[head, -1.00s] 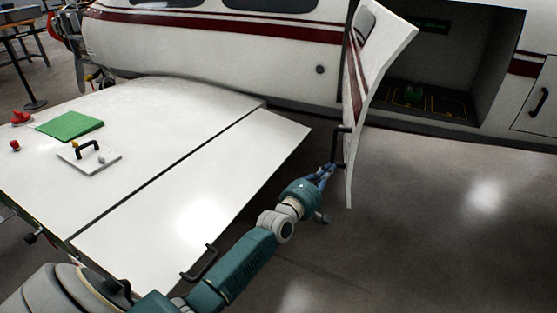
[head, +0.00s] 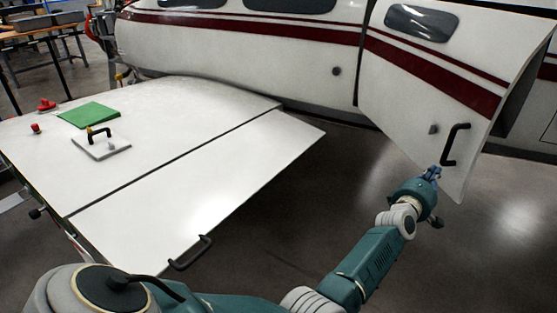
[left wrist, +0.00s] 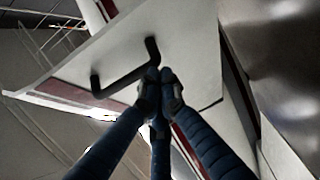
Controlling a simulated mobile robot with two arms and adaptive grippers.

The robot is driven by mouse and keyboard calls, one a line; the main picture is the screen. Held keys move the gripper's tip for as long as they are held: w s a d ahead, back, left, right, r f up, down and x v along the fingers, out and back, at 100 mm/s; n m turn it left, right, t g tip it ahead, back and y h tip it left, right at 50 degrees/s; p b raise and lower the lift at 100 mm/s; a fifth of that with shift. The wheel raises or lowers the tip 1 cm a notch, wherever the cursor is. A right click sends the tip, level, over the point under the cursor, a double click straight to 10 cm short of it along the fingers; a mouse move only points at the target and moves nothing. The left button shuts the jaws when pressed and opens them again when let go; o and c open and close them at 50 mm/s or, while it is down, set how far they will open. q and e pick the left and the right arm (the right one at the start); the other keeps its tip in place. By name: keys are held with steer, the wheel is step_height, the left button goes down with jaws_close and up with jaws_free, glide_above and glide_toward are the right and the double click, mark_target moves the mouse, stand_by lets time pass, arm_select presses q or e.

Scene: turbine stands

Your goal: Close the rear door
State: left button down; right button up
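The rear door (head: 425,75) is a white panel with dark red stripes and a window, standing open from the aircraft body (head: 240,45). Its black handle (head: 454,145) is near the lower free edge. My left gripper (head: 434,173) is just below and left of the handle's lower end. In the left wrist view, the blue fingers (left wrist: 160,82) are drawn together beside one end of the black handle (left wrist: 125,80). Nothing shows gripped between them; I cannot tell whether they touch the handle or door. My right gripper is not in view.
The white wing (head: 170,150) fills the left, with a green pad (head: 88,115), a small plate with a handle (head: 102,145) and red items on it. A black handle (head: 190,253) sits at the wing's near edge. The floor (head: 310,215) between wing and door is clear.

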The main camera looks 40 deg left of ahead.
arm_select(q)
steer(key=shift+w+d+r, duration=0.1)
steer(key=shift+w+d, duration=0.2)
steer(key=shift+w, duration=0.05)
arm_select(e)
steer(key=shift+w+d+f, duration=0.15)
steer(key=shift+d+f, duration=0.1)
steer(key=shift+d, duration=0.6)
